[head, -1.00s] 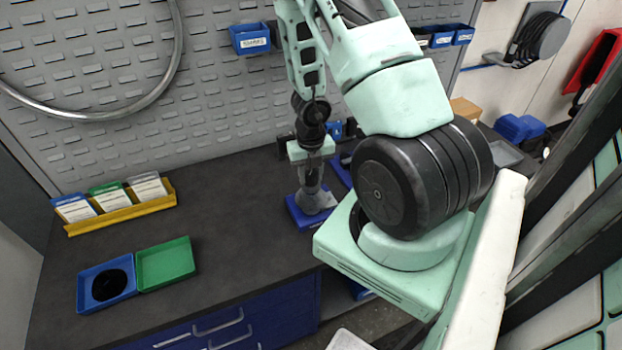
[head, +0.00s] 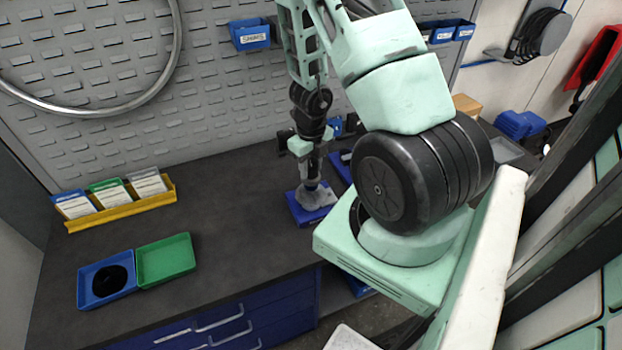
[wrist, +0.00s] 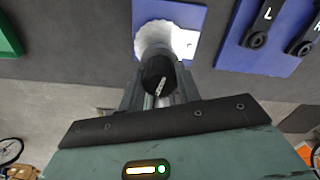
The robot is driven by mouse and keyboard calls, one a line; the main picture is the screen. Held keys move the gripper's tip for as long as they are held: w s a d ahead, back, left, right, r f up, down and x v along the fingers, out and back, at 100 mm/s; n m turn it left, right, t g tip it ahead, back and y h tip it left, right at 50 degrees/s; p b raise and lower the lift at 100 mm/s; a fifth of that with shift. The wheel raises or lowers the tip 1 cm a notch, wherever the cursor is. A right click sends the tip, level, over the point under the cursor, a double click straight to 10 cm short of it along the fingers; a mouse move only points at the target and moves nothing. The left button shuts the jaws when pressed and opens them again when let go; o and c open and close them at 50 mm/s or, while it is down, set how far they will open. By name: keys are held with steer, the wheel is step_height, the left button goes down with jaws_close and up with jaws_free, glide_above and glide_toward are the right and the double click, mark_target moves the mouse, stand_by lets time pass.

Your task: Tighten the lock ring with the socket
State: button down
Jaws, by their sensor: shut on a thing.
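My gripper (head: 310,178) points down at the bench and is shut on the dark socket (wrist: 158,76), which stands upright between the fingers in the wrist view. Below it is a pale grey, ribbed round fixture (head: 318,199) on a blue base plate (head: 301,214). The fixture also shows in the wrist view (wrist: 163,38), directly beyond the socket. The socket's lower end looks in line with the fixture and at or very near its top; I cannot tell if they touch. The lock ring is not distinguishable, hidden by the socket and fingers.
A blue board (wrist: 285,58) with two black crank-like parts marked with letters lies to the right of the base plate. A blue tray (head: 86,290) holding a black disc and a green tray (head: 165,260) are at the left. The bench between is clear; the pegboard stands behind.

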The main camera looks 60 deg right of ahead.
steer(key=n+b, duration=0.1)
steer(key=n, duration=0.4)
steer(key=shift+f+n, duration=0.1)
steer(key=shift+n, duration=0.2)
steer(key=shift+n+b, duration=0.45)
steer(key=shift+n, duration=0.65)
steer(key=n+b, duration=0.1)
steer(key=n, duration=0.1)
steer(key=shift+n, duration=0.4)
steer(key=n, duration=0.3)
steer(key=shift+n+b, duration=0.4)
steer(key=n+b, duration=0.1)
steer(key=n, duration=0.5)
steer(key=shift+n+b, duration=0.3)
steer(key=shift+f+b, duration=0.85)
steer(key=shift+b, duration=0.05)
